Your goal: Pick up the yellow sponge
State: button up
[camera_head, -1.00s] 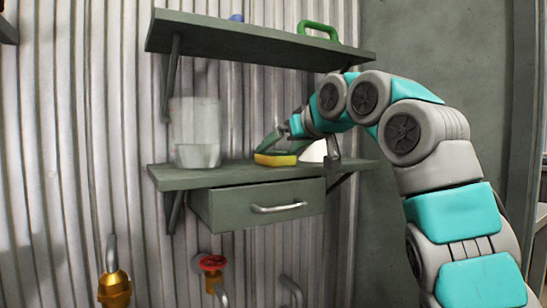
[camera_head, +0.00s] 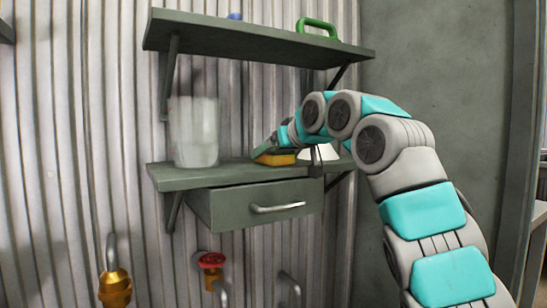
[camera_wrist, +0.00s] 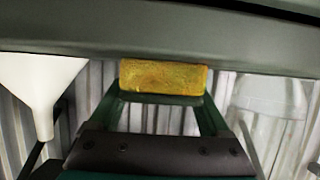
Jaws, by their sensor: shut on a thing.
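The yellow sponge (camera_head: 275,159) is at the lower shelf, near its right part, in the head view. In the wrist view the sponge (camera_wrist: 163,77) lies between the fingertips, with the grey shelf edge just beyond it. My gripper (camera_wrist: 163,92) is shut on the sponge. In the head view my gripper (camera_head: 268,152) reaches in from the right and covers part of the sponge. I cannot tell whether the sponge still touches the shelf.
The lower shelf (camera_head: 180,177) also holds a clear container (camera_head: 195,132) on the left and a white funnel (camera_head: 322,152) on the right. A drawer (camera_head: 230,208) hangs below. The upper shelf (camera_head: 240,39) carries a green handled thing (camera_head: 318,27) and overhangs my gripper.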

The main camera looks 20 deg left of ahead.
jog(key=c, duration=0.6)
jog(key=shift+c, duration=0.2)
